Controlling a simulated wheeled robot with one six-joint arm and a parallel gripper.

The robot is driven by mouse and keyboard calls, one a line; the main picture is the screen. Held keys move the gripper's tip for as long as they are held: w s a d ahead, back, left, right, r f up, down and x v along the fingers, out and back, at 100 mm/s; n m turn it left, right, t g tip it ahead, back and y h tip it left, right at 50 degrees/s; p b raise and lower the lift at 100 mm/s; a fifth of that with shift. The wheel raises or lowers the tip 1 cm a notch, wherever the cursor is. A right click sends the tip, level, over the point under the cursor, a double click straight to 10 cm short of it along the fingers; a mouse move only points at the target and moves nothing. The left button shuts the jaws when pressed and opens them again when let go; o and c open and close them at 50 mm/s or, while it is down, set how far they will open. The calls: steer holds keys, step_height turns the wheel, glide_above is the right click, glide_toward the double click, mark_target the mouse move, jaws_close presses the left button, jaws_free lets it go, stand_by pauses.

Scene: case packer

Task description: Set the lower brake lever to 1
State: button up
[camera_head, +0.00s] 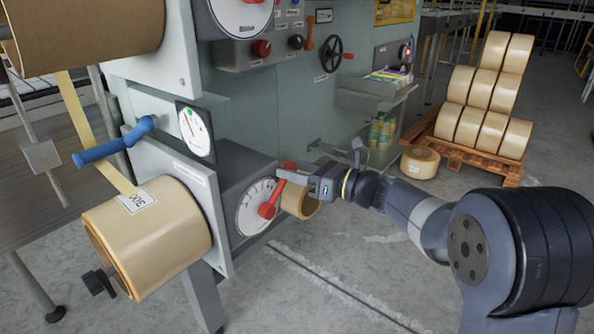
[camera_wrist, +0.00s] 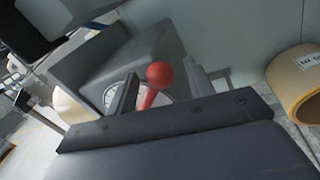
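The lower brake lever (camera_head: 268,210) is red with a round knob. It sits on a white round dial (camera_head: 247,214) on the lower grey housing, and I cannot read its number. My gripper (camera_head: 285,178) is at the dial's upper right, close to the lever. In the wrist view the red lever (camera_wrist: 159,76) shows between the two spread fingers of my gripper (camera_wrist: 160,88), with a gap on each side. The dial (camera_wrist: 112,98) is partly hidden behind the left finger there. My gripper is open and holds nothing.
A large tape roll (camera_head: 150,235) and a blue-handled arm (camera_head: 115,143) are at the left. A small tape roll (camera_head: 300,203) is just behind my gripper. An upper dial (camera_head: 238,12), a handwheel (camera_head: 327,53) and a pallet of rolls (camera_head: 470,150) stand farther back. The floor at front centre is clear.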

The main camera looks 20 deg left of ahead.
jaws_close()
stand_by(0.3)
steer(key=shift+s+r, duration=0.1)
steer(key=s+r+n, duration=0.2)
steer(key=n, duration=0.1)
steer(key=shift+a+h, duration=0.3)
steer(key=shift+a, duration=0.1)
steer(key=shift+s+a+r+n+t+h+b, duration=0.1)
steer(key=shift+s+a+n+t+h+b, duration=0.45)
steer(key=shift+s+n+b, duration=1.1)
steer(key=shift+s+a+r+n+t+h+b, duration=0.1)
steer(key=shift+s+a+n+t+h+b, duration=0.1)
steer(key=shift+s+a+n+b, duration=1.1)
steer(key=shift+s+a+r+n+t+h+b, duration=0.1)
steer(key=shift+s+a+n+t+h+b, duration=0.25)
steer(key=shift+s+n+b, duration=1.65)
steer(key=shift+s+n+p, duration=0.2)
steer(key=shift+n+p, duration=0.2)
steer(key=shift+n, duration=0.15)
jaws_free()
